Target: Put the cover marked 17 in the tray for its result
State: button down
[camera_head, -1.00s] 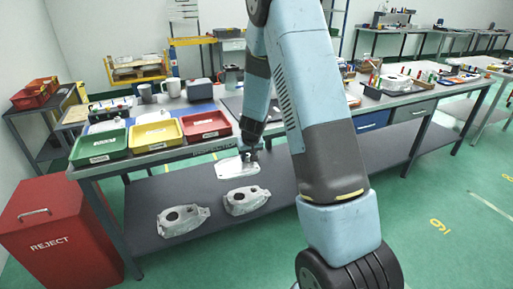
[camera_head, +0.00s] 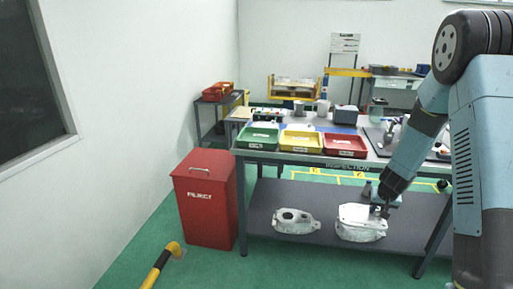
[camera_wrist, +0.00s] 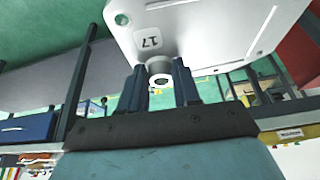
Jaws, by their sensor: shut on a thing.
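In the wrist view, a pale metal cover (camera_wrist: 205,30) bears the mark 17, seen upside down. My gripper (camera_wrist: 160,82) is shut on the round boss of this cover, one finger on each side. In the head view, my gripper (camera_head: 381,209) is low in front of the inspection table, and the light cover (camera_head: 357,213) overlaps the right casting in the picture. On the tabletop stand a green tray (camera_head: 258,145), a yellow tray (camera_head: 301,149) and a red tray (camera_head: 345,153), side by side with labels too small to read.
Two castings lie on the grey lower shelf (camera_head: 262,200); the left casting (camera_head: 295,221) shows clearly. A red reject bin (camera_head: 207,205) stands left of the table. A yellow and black post (camera_head: 160,265) is at front left. Cups and a dark box (camera_head: 346,114) stand behind the trays.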

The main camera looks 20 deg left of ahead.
aim_at(259, 139)
jog(key=k, duration=0.8)
jog(key=u, duration=0.05)
jog(key=i, duration=0.55)
jog(key=u, duration=0.8)
jog(key=i, duration=0.95)
jog(key=u, duration=0.05)
